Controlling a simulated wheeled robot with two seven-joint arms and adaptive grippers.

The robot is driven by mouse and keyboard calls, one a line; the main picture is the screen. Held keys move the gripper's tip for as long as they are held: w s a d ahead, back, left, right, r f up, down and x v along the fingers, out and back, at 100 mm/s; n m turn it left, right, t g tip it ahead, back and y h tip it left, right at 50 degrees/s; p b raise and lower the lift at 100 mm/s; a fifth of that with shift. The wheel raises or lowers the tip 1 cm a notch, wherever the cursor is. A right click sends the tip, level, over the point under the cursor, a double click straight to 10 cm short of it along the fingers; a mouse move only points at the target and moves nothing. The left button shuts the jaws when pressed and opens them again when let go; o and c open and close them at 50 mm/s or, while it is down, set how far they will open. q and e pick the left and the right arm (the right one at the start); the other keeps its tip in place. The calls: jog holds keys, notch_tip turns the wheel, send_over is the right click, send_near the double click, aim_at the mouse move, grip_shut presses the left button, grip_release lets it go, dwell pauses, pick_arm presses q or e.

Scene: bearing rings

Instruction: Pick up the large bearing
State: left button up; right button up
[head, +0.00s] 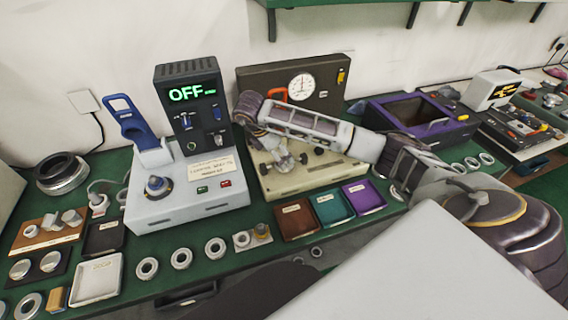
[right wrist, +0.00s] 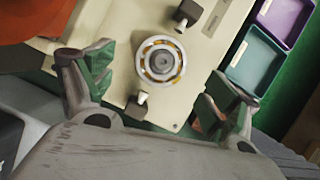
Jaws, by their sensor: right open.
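A round bearing (right wrist: 160,62) with a pale outer ring and orange-brown parts around its centre sits on the cream plate of the gauge machine (head: 334,172), in the right wrist view. My right gripper (right wrist: 155,78) is open, its two green-padded fingers apart, with the bearing beyond and between them and not gripped. In the head view my right arm reaches in from the right over the machine; the fingers are hard to make out there. A larger dark and silver ring stack (head: 62,174) stands at the far left by the wall. My left gripper is not in view.
Two dark-knobbed posts (right wrist: 187,14) flank the bearing. A grey controller (head: 190,195) reading OFF stands left of the machine. Brown, teal (head: 334,206) and purple trays lie in front. Several small rings (head: 181,258) line the front edge. A purple bin (head: 420,115) stands to the right.

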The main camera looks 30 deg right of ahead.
jog(key=x, duration=0.3)
jog(key=shift+s+p, duration=0.2)
jog(key=shift+p, duration=0.1)
jog(key=shift+d+f, duration=0.3)
jog(key=shift+f, duration=0.25)
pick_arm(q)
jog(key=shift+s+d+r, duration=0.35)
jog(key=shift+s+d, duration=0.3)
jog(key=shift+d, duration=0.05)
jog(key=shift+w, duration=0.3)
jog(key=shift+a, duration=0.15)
pick_arm(e)
jog(key=shift+w, duration=0.1)
jog(key=c, duration=1.5)
